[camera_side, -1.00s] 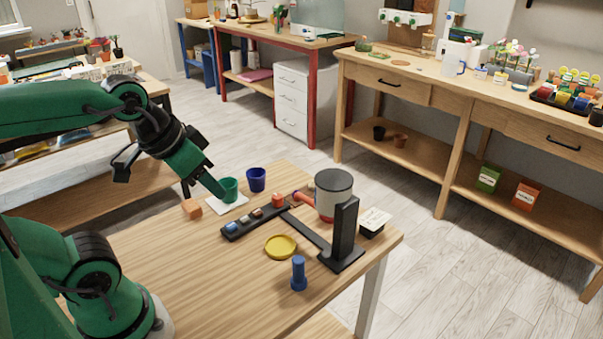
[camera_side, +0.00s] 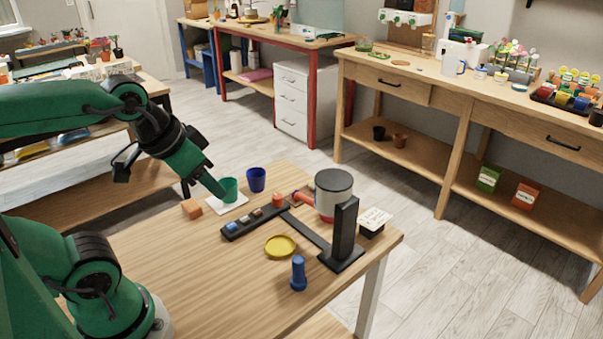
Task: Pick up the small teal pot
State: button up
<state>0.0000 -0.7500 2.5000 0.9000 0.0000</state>
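The small teal pot (camera_side: 230,189) stands upright on a white square (camera_side: 239,201) near the far left edge of the wooden table. My gripper (camera_side: 221,192) points down to the right, with its tip at the left side of the pot. The tip overlaps the pot's left edge in this view. The fingers are too small and too closely lined up with the pot to tell whether they are open or shut, or whether they touch it.
A dark blue pot (camera_side: 256,180) stands close right of the teal pot. An orange-brown block (camera_side: 192,209) lies to the left. A black rack (camera_side: 250,223), yellow saucer (camera_side: 281,246), blue peg-like object (camera_side: 298,273) and grey-topped canister (camera_side: 333,190) stand nearer. The front left tabletop is clear.

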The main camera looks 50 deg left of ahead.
jog(key=shift+o, duration=0.2)
jog(key=o, duration=0.9)
jog(key=shift+w, duration=0.1)
